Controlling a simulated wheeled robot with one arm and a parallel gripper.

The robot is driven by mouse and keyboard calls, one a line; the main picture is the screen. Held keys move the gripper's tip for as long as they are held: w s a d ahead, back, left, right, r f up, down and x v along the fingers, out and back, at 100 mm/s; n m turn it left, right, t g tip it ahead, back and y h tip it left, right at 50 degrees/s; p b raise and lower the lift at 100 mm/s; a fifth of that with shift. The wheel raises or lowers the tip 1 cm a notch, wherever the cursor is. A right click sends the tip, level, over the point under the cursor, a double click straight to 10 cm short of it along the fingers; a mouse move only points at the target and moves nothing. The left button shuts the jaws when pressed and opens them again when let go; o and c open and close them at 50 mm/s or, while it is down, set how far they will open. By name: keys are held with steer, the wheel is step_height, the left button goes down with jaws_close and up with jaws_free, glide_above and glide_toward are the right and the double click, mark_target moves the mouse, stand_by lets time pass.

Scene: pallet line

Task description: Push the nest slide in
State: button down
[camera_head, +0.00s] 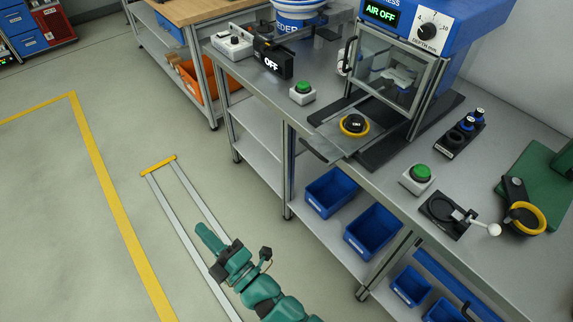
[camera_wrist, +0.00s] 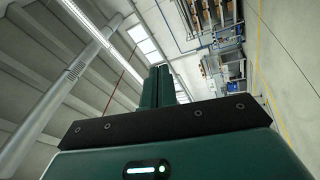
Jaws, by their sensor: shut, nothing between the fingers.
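The nest slide (camera_head: 330,132) is a flat grey plate that sticks out of the front of the blue press (camera_head: 452,25). It carries a round nest with a yellow ring and dark centre (camera_head: 354,125). A dark handle (camera_head: 313,150) is at its front end, by the bench edge. The press's clear guard (camera_head: 394,75) stands behind the nest. My gripper (camera_head: 200,229) is over the floor aisle, left of and apart from the bench and slide. In the wrist view its two green fingers (camera_wrist: 165,84) are together and empty, with ceiling and wall beyond them.
Green buttons (camera_head: 304,87) (camera_head: 420,173) flank the slide on the steel bench (camera_head: 385,190). A lever fixture with a white knob (camera_head: 493,229) is at right. Blue bins (camera_head: 330,190) sit on the shelf below. A sign reads AIR OFF (camera_head: 381,13).

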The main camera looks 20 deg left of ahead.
mark_target(328, 165)
steer(key=w+d+f+m+t+h, duration=0.4)
steer(key=w+d+m+t+h, duration=0.4)
steer(key=w+d+h, duration=0.8)
steer(key=w+d+p, duration=0.2)
steer(key=w+p, duration=0.2)
steer(key=w, duration=0.8)
steer(key=shift+w+f, duration=0.2)
steer(key=w+d, duration=0.1)
steer(key=w, duration=0.1)
steer(key=w+d, duration=0.2)
steer(key=shift+a, duration=0.1)
